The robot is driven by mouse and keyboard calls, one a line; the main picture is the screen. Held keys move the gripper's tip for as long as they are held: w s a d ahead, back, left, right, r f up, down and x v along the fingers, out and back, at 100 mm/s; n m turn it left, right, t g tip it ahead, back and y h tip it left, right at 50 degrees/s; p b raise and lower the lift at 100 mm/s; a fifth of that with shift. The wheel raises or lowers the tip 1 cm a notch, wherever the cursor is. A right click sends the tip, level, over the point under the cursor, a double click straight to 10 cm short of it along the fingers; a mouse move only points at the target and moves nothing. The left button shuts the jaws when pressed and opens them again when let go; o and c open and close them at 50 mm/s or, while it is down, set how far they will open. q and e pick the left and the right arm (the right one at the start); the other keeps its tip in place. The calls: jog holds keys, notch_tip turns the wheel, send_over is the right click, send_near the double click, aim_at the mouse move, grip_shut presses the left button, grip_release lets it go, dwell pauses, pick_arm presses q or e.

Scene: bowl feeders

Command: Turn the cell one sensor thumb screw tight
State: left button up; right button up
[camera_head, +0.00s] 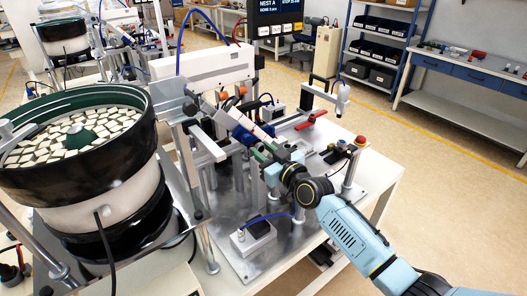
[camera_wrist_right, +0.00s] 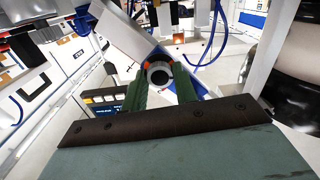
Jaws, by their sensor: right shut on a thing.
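My right gripper (camera_head: 262,152) reaches in from the right to the middle of the feeder cell, at the lower end of a slanted white and blue part. In the right wrist view its two green fingers (camera_wrist_right: 160,82) are shut on the sides of a small round grey knob with a dark centre, which I take for the thumb screw (camera_wrist_right: 158,72). Small orange-red bits show beside the knob. In the head view the gripper hides the knob. How tight the screw is cannot be told. My left gripper is not in view.
A large bowl feeder (camera_head: 75,135) full of pale parts stands at the left. A display panel (camera_head: 277,18) hangs above the cell.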

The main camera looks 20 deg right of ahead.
jog(key=m, duration=0.3)
jog(key=shift+m, duration=0.4)
jog(key=m, duration=0.4)
jog(key=shift+m, duration=0.3)
jog(key=m, duration=0.3)
jog(key=shift+m, duration=2.2)
jog(key=o, duration=1)
jog(key=shift+c, duration=0.2)
jog(key=shift+s, duration=0.1)
